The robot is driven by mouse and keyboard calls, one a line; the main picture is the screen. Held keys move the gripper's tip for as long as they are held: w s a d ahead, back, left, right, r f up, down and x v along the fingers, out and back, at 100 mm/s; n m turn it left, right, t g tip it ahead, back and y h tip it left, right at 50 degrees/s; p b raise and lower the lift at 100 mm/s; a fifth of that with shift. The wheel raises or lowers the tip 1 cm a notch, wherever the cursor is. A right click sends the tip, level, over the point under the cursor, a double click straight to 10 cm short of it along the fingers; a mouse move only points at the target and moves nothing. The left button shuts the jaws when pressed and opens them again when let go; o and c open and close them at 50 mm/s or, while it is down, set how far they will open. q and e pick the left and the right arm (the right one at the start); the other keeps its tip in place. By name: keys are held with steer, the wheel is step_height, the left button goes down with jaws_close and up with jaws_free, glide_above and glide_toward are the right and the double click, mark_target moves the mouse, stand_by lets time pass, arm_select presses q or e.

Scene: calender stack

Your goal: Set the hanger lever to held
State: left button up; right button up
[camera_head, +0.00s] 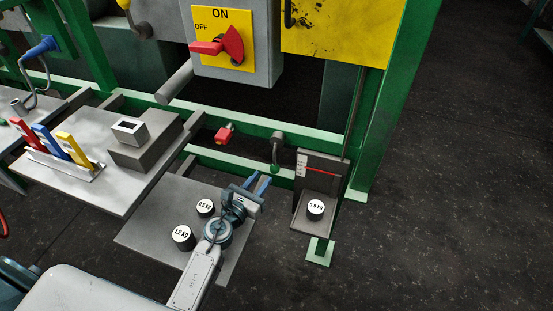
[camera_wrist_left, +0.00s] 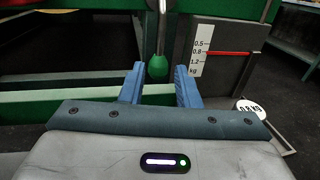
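The lever with a grey pivot and arm and a green knob (camera_head: 276,167), which I take for the hanger lever, hangs down from the green rail. In the left wrist view its green knob (camera_wrist_left: 157,66) shows between the two blue fingers, near their tips. My left gripper (camera_head: 260,180) is open, its fingers just short of the knob in the head view. I cannot tell whether a finger touches it. The hanger (camera_head: 312,180) beside it has a scale with a red pointer (camera_head: 321,171) and carries a 0.8 kg weight (camera_head: 315,208). My right gripper is not in view.
Weights of 0.5 kg (camera_head: 205,206) and 1.2 kg (camera_head: 183,236) stand on a grey plate (camera_head: 140,232) under my left arm. A red-handled switch (camera_head: 222,46) is above.

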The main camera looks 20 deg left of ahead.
mark_target(274, 164)
arm_select(q)
steer(key=x, duration=0.8)
steer(key=shift+w+d, duration=0.1)
steer(key=shift+w, duration=0.3)
jaws_close()
